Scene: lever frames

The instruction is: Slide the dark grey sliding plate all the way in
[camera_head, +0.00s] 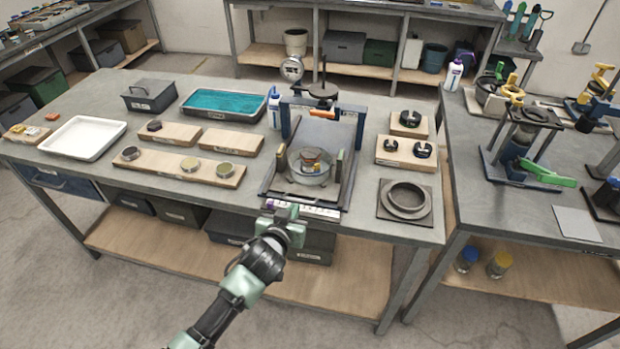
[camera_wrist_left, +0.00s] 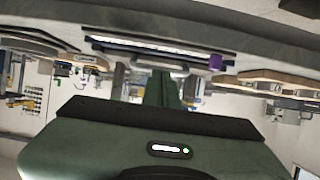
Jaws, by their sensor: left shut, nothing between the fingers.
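The dark grey sliding plate (camera_head: 277,190) lies in the blue-posted press frame (camera_head: 285,120) at the middle of the bench, its front end near the bench's front edge. A round metal dish (camera_head: 309,178) with a small stack in it sits on the plate. A white labelled strip (camera_head: 318,211) runs along the front. My left gripper (camera_head: 287,212) is shut and empty, just in front of the strip's left part; I cannot tell whether it touches. In the left wrist view its green fingers (camera_wrist_left: 165,88) point at the frame's front. My right gripper is not in view.
Wooden blocks with weights (camera_head: 180,165) lie left of the frame. A dark square plate with a ring (camera_head: 405,203) and blocks with black parts (camera_head: 404,152) lie to the right. A white tray (camera_head: 82,138) is at far left. The floor in front is clear.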

